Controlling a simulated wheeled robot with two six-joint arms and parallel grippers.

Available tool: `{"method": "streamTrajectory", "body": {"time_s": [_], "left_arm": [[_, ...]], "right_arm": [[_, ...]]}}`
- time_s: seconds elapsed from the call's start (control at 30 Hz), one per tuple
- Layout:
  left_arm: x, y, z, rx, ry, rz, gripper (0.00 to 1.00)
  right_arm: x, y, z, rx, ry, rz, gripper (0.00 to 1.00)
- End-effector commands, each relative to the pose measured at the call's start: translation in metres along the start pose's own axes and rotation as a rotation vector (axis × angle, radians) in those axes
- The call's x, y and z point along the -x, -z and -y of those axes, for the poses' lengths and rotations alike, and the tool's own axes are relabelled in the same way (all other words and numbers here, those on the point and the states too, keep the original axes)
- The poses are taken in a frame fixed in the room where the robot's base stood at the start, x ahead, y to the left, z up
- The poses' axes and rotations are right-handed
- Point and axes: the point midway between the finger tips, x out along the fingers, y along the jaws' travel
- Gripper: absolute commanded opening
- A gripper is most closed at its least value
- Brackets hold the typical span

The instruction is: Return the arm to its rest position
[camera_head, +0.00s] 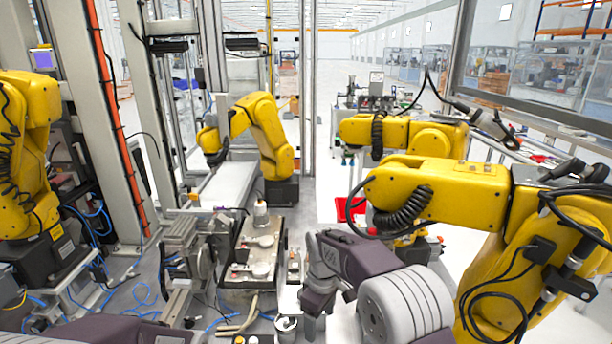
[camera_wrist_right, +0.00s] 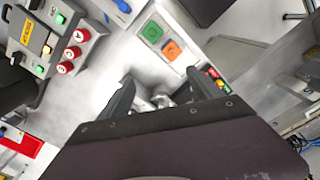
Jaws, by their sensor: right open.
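My right arm, dark purple and grey, comes in at the lower middle of the head view. Its gripper (camera_head: 313,312) hangs downward beside the metal fixture table (camera_head: 247,282). In the right wrist view the two dark fingers of this gripper (camera_wrist_right: 160,92) stand apart. A small grey metal part shows between and behind them; I cannot tell how far off it is. Nothing is visibly held. At the bottom left of the head view only a dark link of my left arm shows, and its gripper is not visible.
Yellow robot arms stand at the left (camera_head: 30,125), centre back (camera_head: 262,125) and right (camera_head: 440,195). A metal cup (camera_head: 286,327) is just left of my right gripper. The wrist view shows red buttons (camera_wrist_right: 73,52) and a panel with green and orange squares (camera_wrist_right: 162,40).

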Motion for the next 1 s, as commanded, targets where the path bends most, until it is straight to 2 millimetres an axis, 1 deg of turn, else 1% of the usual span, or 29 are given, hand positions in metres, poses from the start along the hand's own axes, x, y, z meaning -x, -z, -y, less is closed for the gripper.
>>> {"method": "streamTrajectory", "body": {"time_s": [0.17,0.27,0.37,0.4,0.47,0.5,0.6,0.63,0.7,0.77,1.0], "left_arm": [[-0.003,0.0,0.0,0.0,0.0,0.0,0.36],[-0.005,-0.001,0.0,0.0,0.0,0.0,0.36],[-0.007,-0.001,0.0,0.0,0.0,0.0,0.36],[-0.008,-0.001,0.0,0.0,0.0,0.0,0.36],[-0.01,-0.001,0.0,0.0,0.0,0.0,0.36],[-0.011,-0.001,0.0,0.0,0.0,0.0,0.36],[-0.013,-0.001,0.0,0.0,0.0,0.0,0.36],[-0.013,-0.001,0.0,0.0,0.0,0.0,0.36],[-0.013,-0.002,0.0,0.0,0.0,0.0,0.36],[-0.013,-0.002,0.0,0.0,0.0,0.0,0.36],[-0.013,-0.001,0.0,0.0,0.0,0.0,0.36]], "right_arm": [[-0.001,-0.037,0.0,-0.164,-0.006,-0.013,0.74],[-0.003,-0.065,0.004,-0.285,-0.01,-0.023,0.74],[-0.007,-0.1,0.013,-0.436,-0.017,-0.036,0.74],[-0.01,-0.117,0.018,-0.507,-0.019,-0.042,0.74],[-0.014,-0.145,0.03,-0.626,-0.025,-0.053,0.74],[-0.018,-0.164,0.04,-0.705,-0.027,-0.06,0.74],[-0.028,-0.201,0.063,-0.87,-0.034,-0.075,0.74],[-0.03,-0.209,0.069,-0.907,-0.035,-0.078,0.74],[-0.034,-0.222,0.08,-0.968,-0.037,-0.084,0.74],[-0.036,-0.228,0.084,-0.998,-0.038,-0.086,0.74],[-0.036,-0.23,0.087,-1.009,-0.037,-0.086,0.74]]}}
